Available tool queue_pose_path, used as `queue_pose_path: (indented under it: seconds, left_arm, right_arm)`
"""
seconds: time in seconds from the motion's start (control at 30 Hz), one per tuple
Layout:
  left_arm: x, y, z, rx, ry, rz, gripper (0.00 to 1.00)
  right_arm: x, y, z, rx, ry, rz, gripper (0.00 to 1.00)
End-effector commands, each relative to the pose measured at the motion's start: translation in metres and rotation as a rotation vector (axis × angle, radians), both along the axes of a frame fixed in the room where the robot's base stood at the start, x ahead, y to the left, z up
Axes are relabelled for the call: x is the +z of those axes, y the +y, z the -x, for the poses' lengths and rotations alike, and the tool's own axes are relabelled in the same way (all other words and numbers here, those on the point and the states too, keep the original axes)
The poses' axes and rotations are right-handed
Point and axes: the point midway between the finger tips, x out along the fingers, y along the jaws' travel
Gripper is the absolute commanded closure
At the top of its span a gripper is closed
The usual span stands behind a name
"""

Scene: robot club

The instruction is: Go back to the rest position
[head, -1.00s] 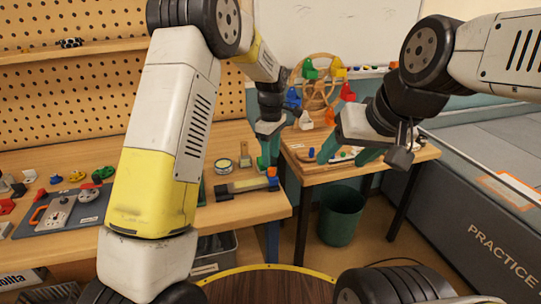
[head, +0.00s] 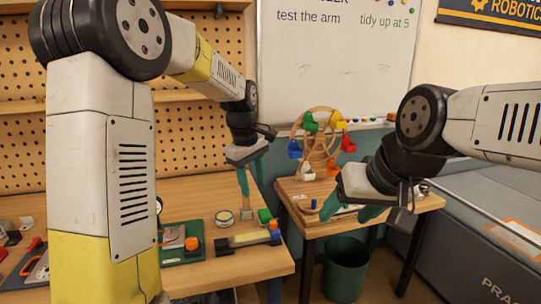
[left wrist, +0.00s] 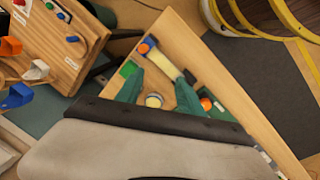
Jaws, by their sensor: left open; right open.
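My left gripper (head: 253,188) is open and empty above the right end of the wooden workbench (head: 205,196). Its two green fingers also show apart in the left wrist view (left wrist: 157,86), with nothing between them. A green block (head: 264,215) and a tool with a blue and orange end (head: 250,238) lie on the bench below it. My right gripper (head: 348,212) is open and empty, in front of the small side table, its fingers pointing down and left.
A wooden wheel with coloured cups (head: 318,140) stands on the side table (head: 400,207). A round tin (head: 224,217) and a green board (head: 182,243) lie on the bench. A green bin (head: 345,268) is on the floor. A pegboard (head: 200,135) and whiteboard (head: 330,60) stand behind.

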Motion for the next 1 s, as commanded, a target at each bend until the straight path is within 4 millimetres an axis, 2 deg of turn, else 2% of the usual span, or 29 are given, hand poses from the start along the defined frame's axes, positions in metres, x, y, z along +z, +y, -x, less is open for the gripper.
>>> queue_pose_path:
  seconds: [0.03,0.1,0.3,0.43,0.6,0.8,1.0]
  left_arm:
    - [0.017,0.012,0.016,-0.046,-0.036,0.014,0.55]
    - [0.034,0.026,0.038,-0.126,-0.085,0.022,0.55]
    - [0.066,0.059,0.106,-0.353,-0.239,0.009,0.55]
    - [0.074,0.075,0.152,-0.497,-0.34,-0.032,0.55]
    - [0.072,0.088,0.202,-0.658,-0.451,-0.108,0.55]
    - [0.064,0.094,0.231,-0.767,-0.517,-0.176,0.55]
    - [0.062,0.094,0.235,-0.784,-0.525,-0.187,0.55]
  right_arm:
    - [0.0,0.0,0.0,0.0,0.0,0.0,0.38]
    - [0.0,0.0,0.0,0.0,0.0,0.0,0.38]
    - [0.0,0.0,0.0,0.0,0.0,0.0,0.38]
    - [0.0,0.0,0.0,0.0,0.0,0.0,0.38]
    - [0.0,0.0,0.0,0.0,0.0,0.0,0.38]
    - [0.0,0.0,0.0,0.0,0.0,0.0,0.38]
    - [0.0,0.0,0.0,0.0,0.0,0.0,0.38]
